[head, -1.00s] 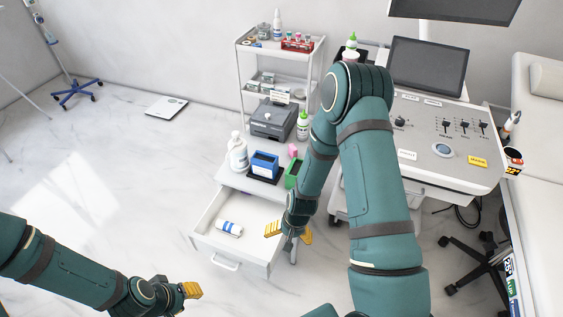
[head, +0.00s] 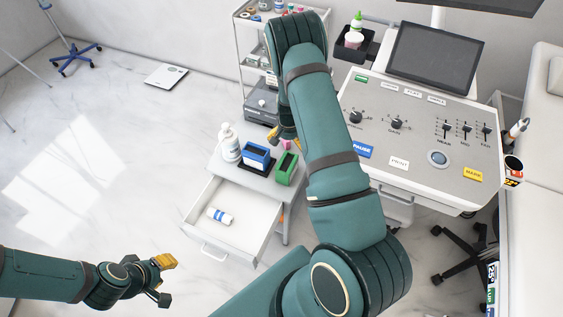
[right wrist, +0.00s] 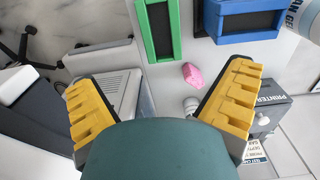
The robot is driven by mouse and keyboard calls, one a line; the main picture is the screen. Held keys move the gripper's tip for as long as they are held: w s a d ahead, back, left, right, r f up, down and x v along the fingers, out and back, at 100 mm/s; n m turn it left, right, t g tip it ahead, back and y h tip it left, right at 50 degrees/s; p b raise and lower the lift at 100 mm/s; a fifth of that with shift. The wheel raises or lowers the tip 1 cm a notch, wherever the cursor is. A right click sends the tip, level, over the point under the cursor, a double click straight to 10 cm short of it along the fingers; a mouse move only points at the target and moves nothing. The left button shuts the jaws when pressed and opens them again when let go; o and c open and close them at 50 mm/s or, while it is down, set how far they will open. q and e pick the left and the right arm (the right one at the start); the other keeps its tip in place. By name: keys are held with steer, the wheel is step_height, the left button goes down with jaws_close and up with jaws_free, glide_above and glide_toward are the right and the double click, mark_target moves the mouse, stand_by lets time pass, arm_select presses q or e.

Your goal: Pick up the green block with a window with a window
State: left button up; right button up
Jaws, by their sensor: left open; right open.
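The green block with a window (head: 287,169) stands on the top of the small drawer cabinet (head: 228,167). In the right wrist view the green block (right wrist: 174,12) is at the top edge, partly cut off, with its dark window facing up. My right gripper (right wrist: 165,80) is open and empty, its yellow fingers spread apart from the block. In the head view the right gripper (head: 278,134) is mostly hidden by my arm, just behind the block. My left gripper (head: 164,279) is open and empty over the floor at the lower left.
A blue block with a window (head: 256,157), a white bottle (head: 229,145) and a pink object (right wrist: 193,74) are near the green block. The open drawer (head: 245,228) holds a white bottle (head: 220,216). A printer (right wrist: 266,108) and a control console (head: 420,140) are close by.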

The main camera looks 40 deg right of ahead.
mark_target(287, 164)
step_height(287, 164, down, 14)
steer(key=shift+a+r+b, duration=0.1)
steer(key=shift+r+b, duration=0.05)
steer(key=shift+b, duration=0.35)
steer(key=shift+w, duration=0.1)
steer(key=c, duration=1.4)
